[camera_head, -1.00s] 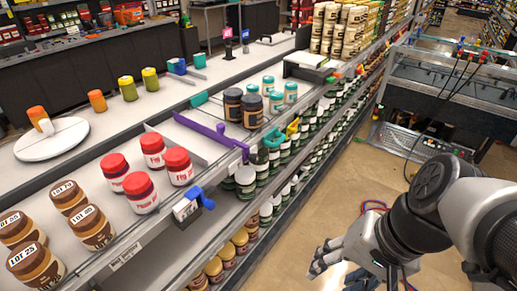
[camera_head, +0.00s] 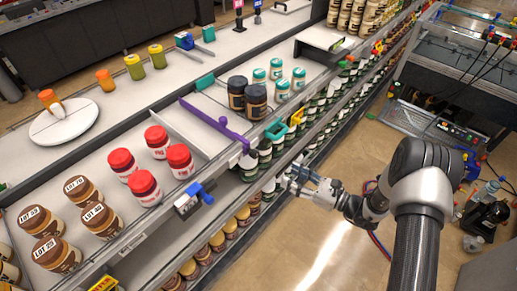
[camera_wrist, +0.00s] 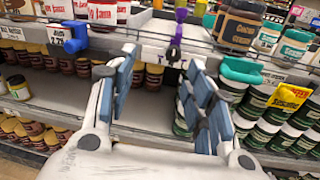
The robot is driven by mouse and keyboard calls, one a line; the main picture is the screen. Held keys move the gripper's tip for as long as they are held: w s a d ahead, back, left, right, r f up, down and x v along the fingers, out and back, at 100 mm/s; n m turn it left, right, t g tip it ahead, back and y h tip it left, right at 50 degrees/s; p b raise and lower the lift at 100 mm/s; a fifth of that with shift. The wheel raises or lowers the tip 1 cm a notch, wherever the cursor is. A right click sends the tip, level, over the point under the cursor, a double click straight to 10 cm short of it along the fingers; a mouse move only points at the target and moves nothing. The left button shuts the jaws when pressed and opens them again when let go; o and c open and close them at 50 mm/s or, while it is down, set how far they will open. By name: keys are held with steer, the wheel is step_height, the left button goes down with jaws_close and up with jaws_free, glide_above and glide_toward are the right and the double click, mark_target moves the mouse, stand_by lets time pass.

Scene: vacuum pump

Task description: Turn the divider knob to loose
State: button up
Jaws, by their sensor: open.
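A purple divider bar (camera_head: 215,122) lies across the upper shelf, its front end at the shelf's front rail. The wrist view shows a purple piece (camera_wrist: 181,14) with a small dark knob (camera_wrist: 173,54) below it; the knob's setting is too small to read. A blue lever-like fitting (camera_head: 205,196) sits left of it on the rail, also visible in the wrist view (camera_wrist: 75,38). A teal fitting (camera_head: 275,129) sits to the right, also in the wrist view (camera_wrist: 240,70). My gripper (camera_head: 292,178) is open and empty in front of the rail, its fingers (camera_wrist: 163,95) apart below the knob.
Red-lidded jars (camera_head: 143,187) stand left of the divider and dark jars (camera_head: 256,101) right of it. More jars (camera_head: 230,228) fill the lower shelf. A dark bench (camera_head: 440,75) stands behind at the right.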

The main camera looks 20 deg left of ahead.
step_height(320, 180, down, 3)
steer(key=m+t, duration=0.2)
glide_toward(257, 156)
steer(key=shift+m, duration=0.3)
steer(key=x, duration=0.9)
steer(key=shift+w+a+b, duration=0.1)
steer(key=shift+a+b, duration=0.2)
steer(key=shift+c, duration=0.6)
steer(key=c, duration=0.9)
